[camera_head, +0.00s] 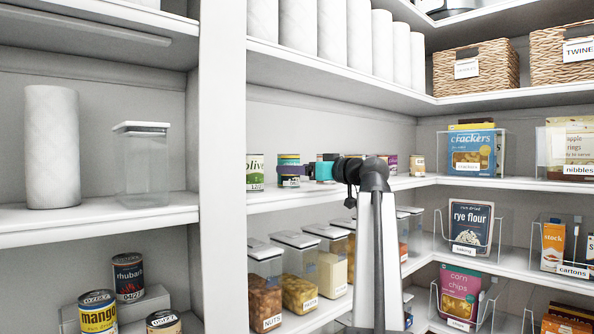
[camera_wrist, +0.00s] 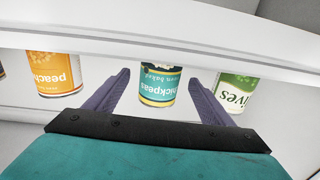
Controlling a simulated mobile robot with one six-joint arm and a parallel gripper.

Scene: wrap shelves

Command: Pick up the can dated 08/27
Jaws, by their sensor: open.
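A chickpeas can (camera_wrist: 158,84) with a teal label stands on the middle shelf; it shows upside down in the wrist view and at the shelf's left part in the head view (camera_head: 289,159). No 08/27 date is readable on any can. My gripper (camera_wrist: 159,78) is open, with its purple fingers on either side of the chickpeas can in the picture. I cannot tell how deep the can sits between them. In the head view my gripper (camera_head: 297,171) reaches left along the shelf, partly covering the can.
An olives can (camera_wrist: 235,92) and a peach can (camera_wrist: 54,75) flank the chickpeas can. Further cans (camera_head: 417,165) stand right along the shelf. Clear food boxes (camera_head: 298,266) fill the shelf below. A rhubarb can (camera_head: 127,277) stands lower left. A white upright (camera_head: 222,170) divides the shelves.

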